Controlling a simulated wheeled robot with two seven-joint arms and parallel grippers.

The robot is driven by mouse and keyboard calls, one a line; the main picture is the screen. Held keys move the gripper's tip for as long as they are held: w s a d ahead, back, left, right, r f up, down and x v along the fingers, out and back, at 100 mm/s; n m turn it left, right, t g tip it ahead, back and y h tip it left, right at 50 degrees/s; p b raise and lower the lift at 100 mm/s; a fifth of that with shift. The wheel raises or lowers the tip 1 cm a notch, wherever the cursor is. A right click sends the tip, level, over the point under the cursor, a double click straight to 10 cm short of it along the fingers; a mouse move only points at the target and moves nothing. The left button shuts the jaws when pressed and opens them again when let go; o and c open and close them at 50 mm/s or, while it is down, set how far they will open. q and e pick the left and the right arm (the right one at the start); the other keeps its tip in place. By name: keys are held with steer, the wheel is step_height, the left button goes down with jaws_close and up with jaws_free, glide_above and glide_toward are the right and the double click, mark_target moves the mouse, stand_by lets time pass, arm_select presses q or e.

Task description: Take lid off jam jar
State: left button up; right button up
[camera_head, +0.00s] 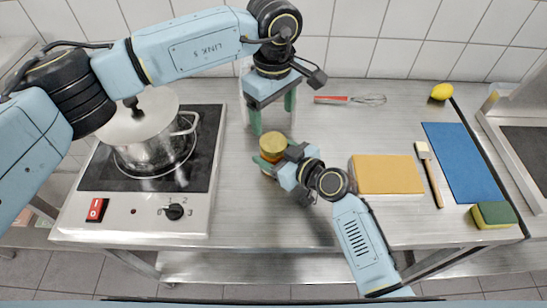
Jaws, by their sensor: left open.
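The jam jar (271,157) stands upright on the steel counter near the middle, with a round golden-yellow lid (273,143) on top. My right gripper (271,163) comes in from the lower right, with its fingers around the jar's body below the lid; it looks shut on the jar. The gripper partly hides the jar's body. My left gripper (271,120) points down, open and empty, just above and behind the jar in the picture. Its green fingers are apart and do not visibly hold the lid.
A pot (150,150) sits on the hot plate (75,205) at left. A pale container (243,70) is partly hidden behind my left gripper.

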mark_target(274, 142)
steer(key=c, duration=1.2)
arm_select(q)
steer(key=shift+m, duration=0.3)
arm_select(e)
jaws_close()
arm_select(q)
steer(key=m, duration=0.3)
steer(key=shift+m, duration=0.4)
steer(key=m, duration=0.4)
steer(key=shift+f+m, duration=0.1)
steer(key=shift+m, duration=0.2)
steer(key=shift+f, duration=3.9)
